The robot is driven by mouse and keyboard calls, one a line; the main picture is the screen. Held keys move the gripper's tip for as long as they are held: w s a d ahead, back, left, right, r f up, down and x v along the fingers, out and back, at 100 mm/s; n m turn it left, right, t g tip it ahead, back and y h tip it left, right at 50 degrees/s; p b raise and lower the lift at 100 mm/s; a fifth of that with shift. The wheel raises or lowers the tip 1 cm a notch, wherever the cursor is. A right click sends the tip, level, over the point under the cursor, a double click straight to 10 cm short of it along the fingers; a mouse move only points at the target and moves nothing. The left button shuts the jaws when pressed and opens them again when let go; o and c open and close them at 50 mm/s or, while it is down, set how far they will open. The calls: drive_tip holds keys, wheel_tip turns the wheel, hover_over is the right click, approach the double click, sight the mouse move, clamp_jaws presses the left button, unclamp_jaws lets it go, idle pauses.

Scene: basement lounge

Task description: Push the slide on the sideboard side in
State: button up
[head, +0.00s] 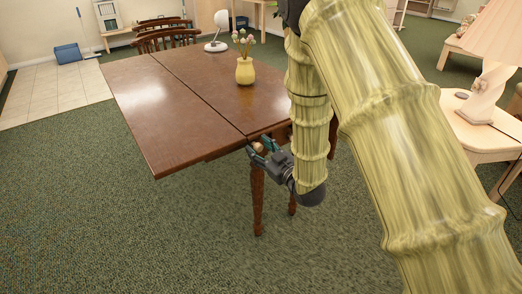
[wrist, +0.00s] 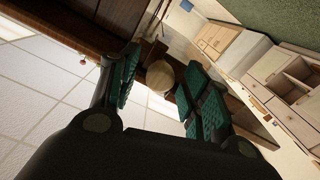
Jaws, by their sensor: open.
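A brown wooden table (head: 190,95) stands ahead with its long leaf towards me. My gripper (head: 263,151) is at the table's near right corner, just below the top. Its green-padded fingers are open. I cannot tell whether the fingers touch the knob.
A yellow vase (head: 244,71) with flowers and a white lamp (head: 217,44) stand on the table. Turned table legs (head: 257,200) are close below my gripper. A pale side table (head: 487,137) with a lamp is at the right. Green carpet in front is clear.

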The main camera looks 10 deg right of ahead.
clamp_jaws()
drive_tip(key=w+d+p, duration=0.2)
drive_tip(key=w+d, duration=0.5)
drive_tip(key=d, duration=0.6)
drive_tip(key=shift+w+d, duration=0.2)
drive_tip(key=shift+w, duration=0.2)
drive_tip(key=shift+r, duration=0.1)
unclamp_jaws()
drive_tip(key=shift+d, duration=0.2)
drive_tip(key=shift+a, duration=0.1)
drive_tip(key=shift+a, duration=0.1)
